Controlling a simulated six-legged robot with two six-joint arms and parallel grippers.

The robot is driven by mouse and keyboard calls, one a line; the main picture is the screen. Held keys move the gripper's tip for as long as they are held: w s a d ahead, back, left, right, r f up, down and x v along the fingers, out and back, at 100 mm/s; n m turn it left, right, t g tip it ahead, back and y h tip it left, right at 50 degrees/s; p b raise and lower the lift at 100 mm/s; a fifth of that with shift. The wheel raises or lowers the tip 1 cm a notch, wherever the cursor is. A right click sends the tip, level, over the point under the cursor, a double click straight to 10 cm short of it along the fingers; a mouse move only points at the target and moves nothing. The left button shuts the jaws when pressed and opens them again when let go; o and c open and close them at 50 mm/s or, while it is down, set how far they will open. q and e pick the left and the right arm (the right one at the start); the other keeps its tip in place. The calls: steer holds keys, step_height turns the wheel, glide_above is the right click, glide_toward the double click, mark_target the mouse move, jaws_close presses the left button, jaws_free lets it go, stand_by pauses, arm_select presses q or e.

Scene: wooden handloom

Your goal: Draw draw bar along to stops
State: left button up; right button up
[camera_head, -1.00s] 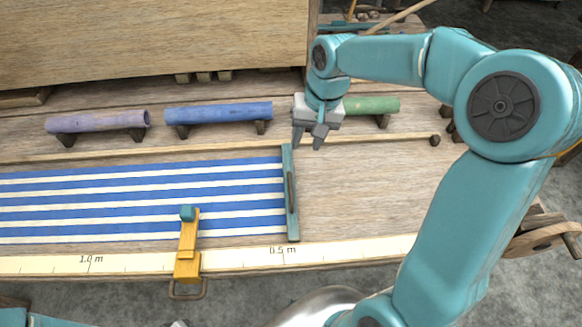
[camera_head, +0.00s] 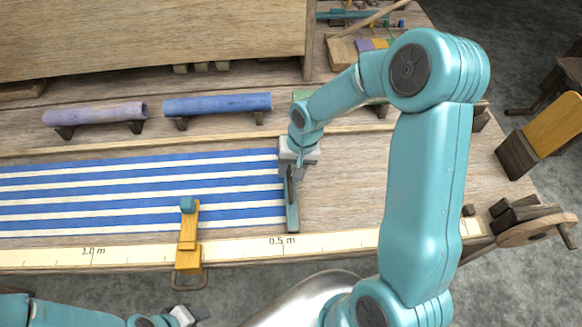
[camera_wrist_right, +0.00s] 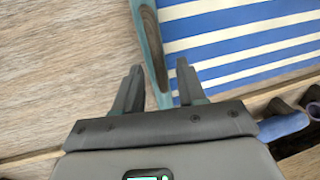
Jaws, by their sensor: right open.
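The draw bar (camera_head: 292,212) is a teal bar with a dark brown grip, lying across the right end of the blue-and-white striped cloth (camera_head: 140,190). My right gripper (camera_head: 291,173) is over the bar's far part and hides some of it. In the right wrist view, the open fingers (camera_wrist_right: 158,75) stand on either side of the line of the bar (camera_wrist_right: 152,45), with gaps and no clear contact. At the bottom left of the head view, the end of my left arm (camera_head: 183,315) shows only in part. I cannot make out stops.
A yellow clamp with a teal knob (camera_head: 188,240) stands at the cloth's front edge, over the measuring strip (camera_head: 330,238). Purple (camera_head: 95,114) and blue (camera_head: 217,104) rolls lie behind the cloth. Bare wood (camera_head: 345,190) is clear right of the bar.

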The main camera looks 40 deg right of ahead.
steer(key=shift+f, duration=0.3)
arm_select(q)
steer(key=shift+s+r, duration=0.1)
arm_select(e)
jaws_close()
steer(key=shift+d, duration=0.1)
